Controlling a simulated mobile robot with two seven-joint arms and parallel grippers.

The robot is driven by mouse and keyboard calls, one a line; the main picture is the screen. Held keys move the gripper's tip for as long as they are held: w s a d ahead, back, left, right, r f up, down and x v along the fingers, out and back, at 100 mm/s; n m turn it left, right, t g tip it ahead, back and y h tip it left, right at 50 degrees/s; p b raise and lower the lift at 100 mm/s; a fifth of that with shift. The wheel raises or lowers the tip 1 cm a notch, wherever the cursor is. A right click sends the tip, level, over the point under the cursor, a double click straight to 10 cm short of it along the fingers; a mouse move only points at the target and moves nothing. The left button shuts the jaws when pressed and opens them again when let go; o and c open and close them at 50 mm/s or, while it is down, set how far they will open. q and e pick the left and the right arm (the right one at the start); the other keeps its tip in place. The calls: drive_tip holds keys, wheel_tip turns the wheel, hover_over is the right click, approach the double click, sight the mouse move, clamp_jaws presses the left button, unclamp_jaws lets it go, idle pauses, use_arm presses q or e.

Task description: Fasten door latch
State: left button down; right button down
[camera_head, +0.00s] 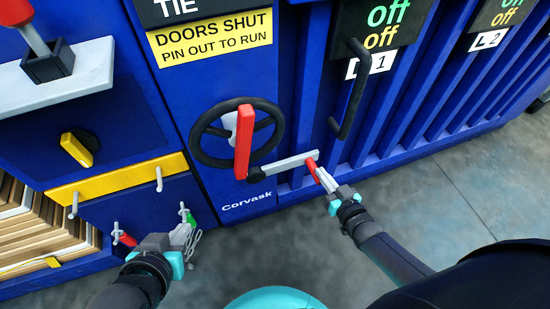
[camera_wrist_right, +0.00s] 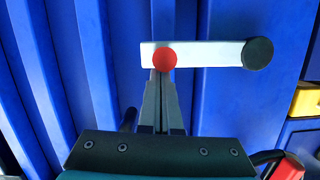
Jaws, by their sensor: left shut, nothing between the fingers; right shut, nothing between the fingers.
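The door latch is a pale grey bar (camera_head: 285,165) lying nearly level across the blue doors, with a black pivot at its left end and a red knob (camera_head: 312,168) near its right end. In the right wrist view the bar (camera_wrist_right: 205,54) spans the upper middle, with the red knob (camera_wrist_right: 165,58) seen end-on. My right gripper (camera_wrist_right: 163,76) is shut, its fingertips just below the knob; I cannot tell whether they touch it. My left gripper (camera_head: 185,232) is shut at the lower left, by the hanging pins and away from the latch.
A black handwheel (camera_head: 205,150) and an upright red lever (camera_head: 244,140) are left of the latch. A black door handle (camera_head: 352,95) is above right. A red-handled pin (camera_head: 126,239) and a green-handled one (camera_head: 189,217) hang near my left gripper. The floor (camera_head: 470,190) is clear at right.

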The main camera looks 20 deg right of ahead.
drive_tip(key=shift+s+f, duration=0.1)
drive_tip(key=shift+f, duration=0.2)
use_arm(q)
drive_tip(key=shift+w+d, duration=0.3)
drive_tip(key=shift+d, duration=0.05)
